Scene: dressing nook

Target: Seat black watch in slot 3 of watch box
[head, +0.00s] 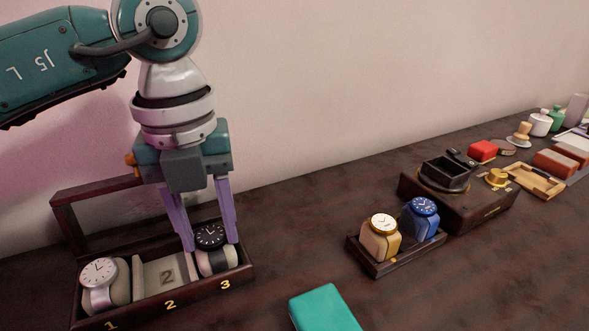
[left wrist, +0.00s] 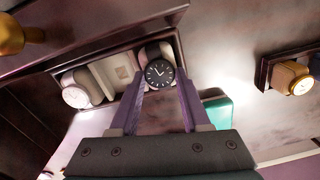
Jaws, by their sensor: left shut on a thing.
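The black watch (head: 211,236) is on a light cushion at slot 3 of the watch box (head: 191,290), at the box's right end. My left gripper (head: 213,247) is shut on it, with one purple finger on each side. The black dial also shows between the fingers in the left wrist view (left wrist: 159,73). Whether the cushion rests fully on the slot floor cannot be told. A white-dial watch (head: 99,273) sits in slot 1. Slot 2 (head: 167,275) is empty, with its number plate showing. My right gripper is not in view.
The box's open lid frame (head: 64,222) stands behind it. A teal case (head: 325,308) lies right of the box. A small stand holds a gold watch (head: 381,236) and a blue watch (head: 421,217). A dark wooden valet box (head: 468,205) stands behind. The tabletop between is clear.

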